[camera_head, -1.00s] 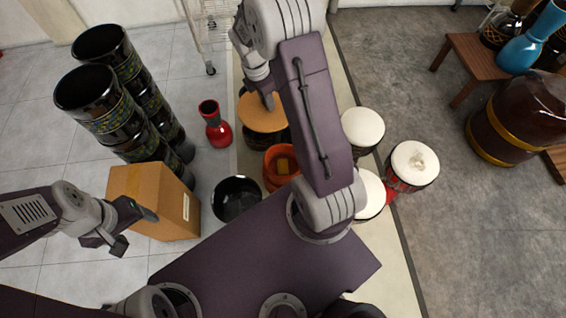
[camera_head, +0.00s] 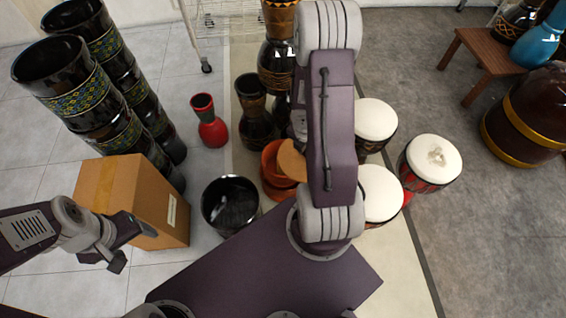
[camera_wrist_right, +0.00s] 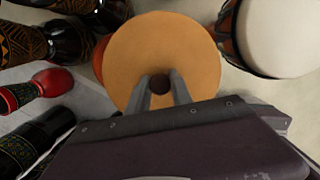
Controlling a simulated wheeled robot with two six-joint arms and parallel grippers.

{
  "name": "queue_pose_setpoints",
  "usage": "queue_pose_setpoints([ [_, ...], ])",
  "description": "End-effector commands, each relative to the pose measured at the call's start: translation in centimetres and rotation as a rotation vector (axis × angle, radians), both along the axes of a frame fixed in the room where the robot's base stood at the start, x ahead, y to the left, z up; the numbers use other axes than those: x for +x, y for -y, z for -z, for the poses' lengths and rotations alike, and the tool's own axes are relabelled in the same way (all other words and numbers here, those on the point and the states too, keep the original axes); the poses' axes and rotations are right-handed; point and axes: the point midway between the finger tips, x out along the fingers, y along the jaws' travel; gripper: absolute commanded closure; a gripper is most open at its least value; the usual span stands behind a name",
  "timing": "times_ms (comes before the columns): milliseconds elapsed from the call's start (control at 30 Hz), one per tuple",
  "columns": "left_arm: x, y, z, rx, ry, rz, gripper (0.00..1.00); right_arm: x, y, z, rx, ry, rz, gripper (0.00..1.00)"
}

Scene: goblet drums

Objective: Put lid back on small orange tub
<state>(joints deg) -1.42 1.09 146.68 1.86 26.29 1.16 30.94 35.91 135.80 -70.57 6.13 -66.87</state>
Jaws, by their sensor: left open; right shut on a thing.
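The lid is a flat tan-orange disc with a dark brown knob; it fills the middle of the right wrist view (camera_wrist_right: 190,50). My right gripper (camera_wrist_right: 160,86) is shut on the knob. In the head view the lid (camera_head: 292,160) looks tilted and overlaps the right part of the small orange tub (camera_head: 270,155). I cannot tell whether it touches the rim. The tub shows only as a reddish edge behind the lid in the wrist view (camera_wrist_right: 99,55). My right arm hides the right gripper in the head view. My left gripper (camera_head: 132,246) is open and empty at the left.
A black bucket (camera_head: 230,204) stands left of the tub, with a cardboard box (camera_head: 135,200) beyond it. Drums with white heads (camera_head: 375,118) stand at the right.

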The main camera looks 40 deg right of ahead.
Motion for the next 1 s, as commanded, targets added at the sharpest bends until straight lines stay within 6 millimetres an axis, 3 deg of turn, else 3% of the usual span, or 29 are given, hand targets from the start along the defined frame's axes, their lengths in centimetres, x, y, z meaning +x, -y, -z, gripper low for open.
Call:
queue_pose_setpoints([
  [33, 0.0, 0.0, 1.6, 0.0, 0.0, 0.0, 0.29, 0.0, 0.0, 1.6, -0.001, 0.0, 0.0, 1.0],
  [100, 0.0, 0.0, 2.3, 0.0, 0.0, 0.0, 0.29, 0.0, 0.0, 2.3, -0.001, 0.0, 0.0, 1.0],
  [367, 0.0, 0.0, 2.2, 0.0, 0.0, 0.0, 0.29, 0.5, 0.0, 2.5, -0.001, 0.001, -0.003, 1.0],
  [467, 0.0, 0.0, 1.7, 0.0, 0.0, 0.0, 0.29, 2.4, -0.3, 3.6, 0.0, -0.001, -0.006, 1.0],
  [733, 0.0, 0.0, -2.1, 0.0, 0.001, 0.0, 0.29, 9.5, -0.9, 7.6, 0.0, -0.001, -0.002, 1.0],
  [833, 0.0, 0.0, -1.8, 0.0, 0.0, 0.0, 0.29, 11.0, -0.9, 8.8, -0.003, 0.001, -0.002, 1.0],
  [1000, 0.0, 0.0, -1.8, 0.0, 0.0, 0.0, 0.29, 11.7, -1.0, 9.4, -0.001, 0.0, -0.002, 1.0],
])
